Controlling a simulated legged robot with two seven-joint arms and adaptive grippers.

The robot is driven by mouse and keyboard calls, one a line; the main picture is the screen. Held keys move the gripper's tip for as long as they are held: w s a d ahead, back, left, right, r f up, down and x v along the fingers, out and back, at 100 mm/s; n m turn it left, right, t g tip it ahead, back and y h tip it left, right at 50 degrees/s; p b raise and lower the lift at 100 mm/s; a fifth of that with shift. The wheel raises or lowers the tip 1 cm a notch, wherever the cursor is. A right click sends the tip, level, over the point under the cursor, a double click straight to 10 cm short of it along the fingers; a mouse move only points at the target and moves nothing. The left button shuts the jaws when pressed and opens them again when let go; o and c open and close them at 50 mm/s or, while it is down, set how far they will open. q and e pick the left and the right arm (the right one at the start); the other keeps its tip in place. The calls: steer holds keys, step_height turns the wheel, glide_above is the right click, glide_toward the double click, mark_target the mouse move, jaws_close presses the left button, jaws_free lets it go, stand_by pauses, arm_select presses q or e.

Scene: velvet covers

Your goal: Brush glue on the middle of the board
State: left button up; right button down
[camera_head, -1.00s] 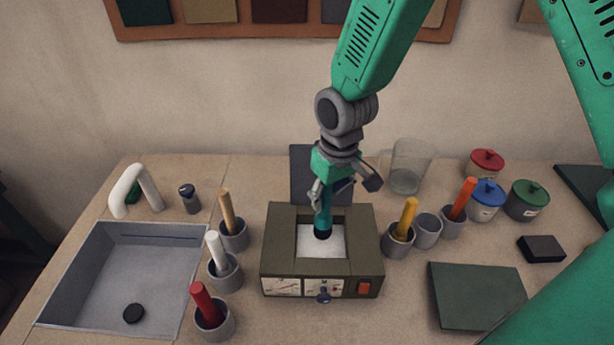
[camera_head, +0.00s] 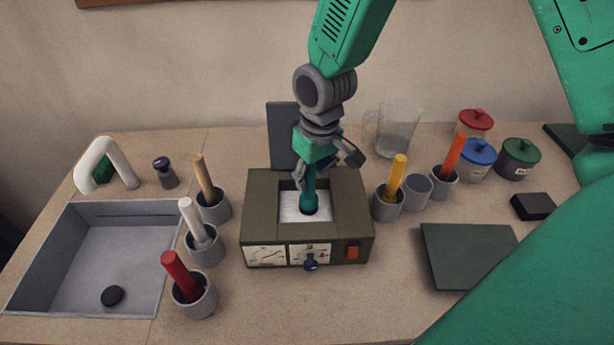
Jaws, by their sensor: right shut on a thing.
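My right gripper (camera_head: 311,167) is shut on a teal brush (camera_head: 309,191) and holds it upright, pointing down. The brush's dark lower end is in the square opening of an olive box (camera_head: 260,220), over or in the white contents (camera_head: 291,208); I cannot tell how deep. The box has two dials, a knob and an orange switch on its front. A flat dark green board (camera_head: 470,255) lies on the table right of the box, its lower right partly hidden by my green arm. My left gripper is not in view.
Cups with yellow (camera_head: 397,175) and orange (camera_head: 453,155) handles and an empty cup (camera_head: 417,191) stand right of the box. Several handled cups (camera_head: 205,247) and a sink (camera_head: 95,245) are left. Lidded jars (camera_head: 519,158), a glass jug (camera_head: 397,135) and a black block (camera_head: 533,206) are right.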

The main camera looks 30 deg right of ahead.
steer(key=shift+d, duration=0.1)
steer(key=shift+a+r, duration=0.1)
steer(key=shift+a, duration=0.4)
steer(key=shift+a+r, duration=0.1)
steer(key=shift+a, duration=0.4)
steer(key=shift+d+f, duration=0.25)
steer(key=shift+d, duration=0.35)
steer(key=shift+d+f, duration=0.2)
steer(key=shift+d, duration=0.1)
steer(key=shift+a, duration=0.75)
steer(key=shift+d+f, duration=0.15)
steer(key=shift+d, duration=0.4)
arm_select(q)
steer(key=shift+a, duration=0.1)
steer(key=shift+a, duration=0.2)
arm_select(e)
steer(key=shift+s+a, duration=0.1)
steer(key=shift+a, duration=0.2)
